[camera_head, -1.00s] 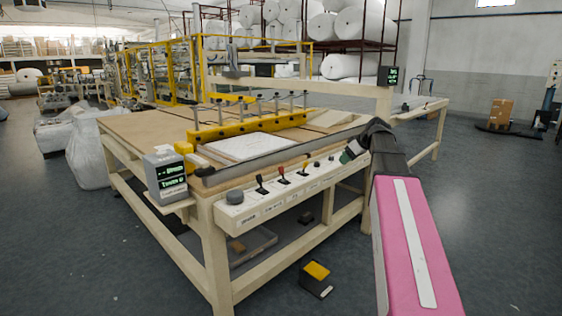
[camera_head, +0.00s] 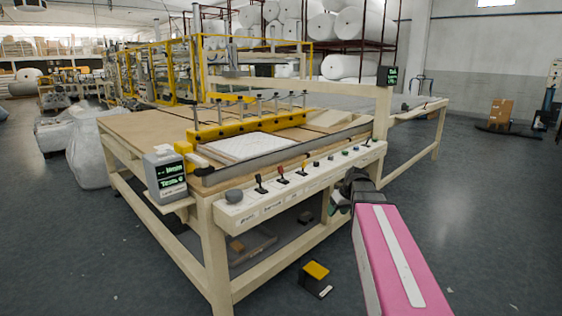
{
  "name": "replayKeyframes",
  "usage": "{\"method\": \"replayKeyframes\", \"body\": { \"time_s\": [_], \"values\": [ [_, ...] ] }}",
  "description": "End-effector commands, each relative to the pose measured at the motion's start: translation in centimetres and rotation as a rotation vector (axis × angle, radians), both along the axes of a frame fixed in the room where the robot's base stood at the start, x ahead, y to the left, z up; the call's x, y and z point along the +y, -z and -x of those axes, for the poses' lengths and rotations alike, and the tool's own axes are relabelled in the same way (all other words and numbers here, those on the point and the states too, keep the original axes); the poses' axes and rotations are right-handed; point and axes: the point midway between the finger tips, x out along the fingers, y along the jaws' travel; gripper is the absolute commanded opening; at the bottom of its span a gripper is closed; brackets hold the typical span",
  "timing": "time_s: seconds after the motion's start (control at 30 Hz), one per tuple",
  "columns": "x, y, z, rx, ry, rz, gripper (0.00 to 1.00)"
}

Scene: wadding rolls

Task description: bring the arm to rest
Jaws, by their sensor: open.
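My arm, pink with a white stripe, reaches up from the lower right. My gripper (camera_head: 338,204) is at its far end, small and dark with a greenish part, partly hidden by the dark wrist. It is open, and I see nothing held in it. It appears in front of the machine table's front side, below the right part of the control panel (camera_head: 262,206). The panel carries levers and knobs, including a red lever (camera_head: 281,173). I cannot tell how wide the gap between gripper and table is.
The long cream machine table (camera_head: 222,258) fills the middle, with a yellow clamp bar (camera_head: 215,130) and a white quilted pad (camera_head: 245,147). A display box (camera_head: 166,176) stands at its left corner. A yellow-topped pedal (camera_head: 315,272) is on the floor.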

Motion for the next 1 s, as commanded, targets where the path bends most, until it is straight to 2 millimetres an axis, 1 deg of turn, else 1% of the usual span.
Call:
{"method": "replayKeyframes", "body": {
  "time_s": [0.03,0.2,0.4,0.5,0.6,0.7,0.8,1.0],
  "values": [
    [0.6,2.0,1.6,0.035,0.027,0.012,0.53],
    [1.8,7.6,5.8,0.137,0.14,0.064,0.53],
    [2.8,13.2,11.0,0.234,0.264,0.139,0.53],
    [3.1,15.3,13.3,0.268,0.317,0.174,0.53],
    [3.3,16.7,15.0,0.291,0.356,0.203,0.53],
    [3.3,17.6,16.1,0.303,0.382,0.22,0.53],
    [3.3,18.0,16.5,0.308,0.393,0.23,0.53],
    [3.3,18.0,16.4,0.308,0.395,0.23,0.53]
  ]
}}
